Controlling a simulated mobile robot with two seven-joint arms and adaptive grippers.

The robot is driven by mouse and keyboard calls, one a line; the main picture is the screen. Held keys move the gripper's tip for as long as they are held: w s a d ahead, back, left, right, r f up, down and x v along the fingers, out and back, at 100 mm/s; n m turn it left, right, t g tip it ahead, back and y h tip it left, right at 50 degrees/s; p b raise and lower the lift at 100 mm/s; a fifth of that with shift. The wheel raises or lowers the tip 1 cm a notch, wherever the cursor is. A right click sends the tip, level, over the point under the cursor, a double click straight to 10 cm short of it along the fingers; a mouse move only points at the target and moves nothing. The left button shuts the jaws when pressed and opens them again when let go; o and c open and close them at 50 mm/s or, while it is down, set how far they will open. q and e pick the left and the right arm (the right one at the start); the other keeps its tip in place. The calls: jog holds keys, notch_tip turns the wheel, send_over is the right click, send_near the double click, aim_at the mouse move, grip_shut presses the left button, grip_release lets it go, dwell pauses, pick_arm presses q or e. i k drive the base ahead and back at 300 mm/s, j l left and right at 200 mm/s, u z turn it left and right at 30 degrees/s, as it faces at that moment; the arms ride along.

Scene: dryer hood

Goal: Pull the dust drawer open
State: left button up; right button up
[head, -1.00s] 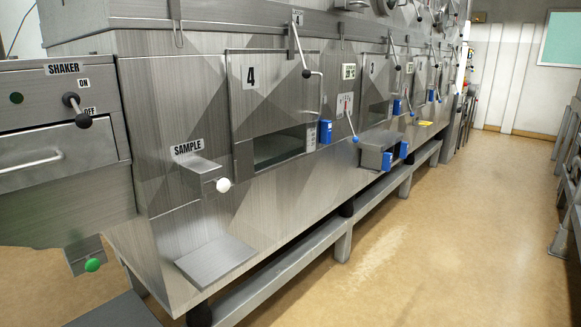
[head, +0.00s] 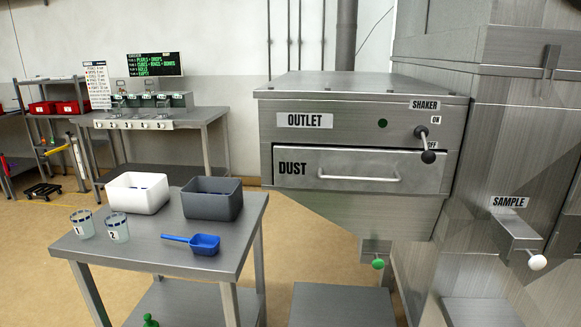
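The dust drawer (head: 360,187) is a steel front labelled DUST, set in the lower part of the outlet box (head: 350,90). It looks shut, with only a dark gap along its top edge. A pale horizontal bar handle (head: 360,178) runs across its front. Neither of my grippers shows in the head view.
A steel table (head: 165,258) at the front left bears a white bin (head: 137,193), a grey bin (head: 212,199), two numbered cups and a blue scoop (head: 195,243). A low steel surface (head: 340,305) lies below the outlet box. The SAMPLE spout (head: 518,233) juts out at right.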

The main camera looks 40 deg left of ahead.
aim_at(316, 166)
jog(key=u, duration=0.8)
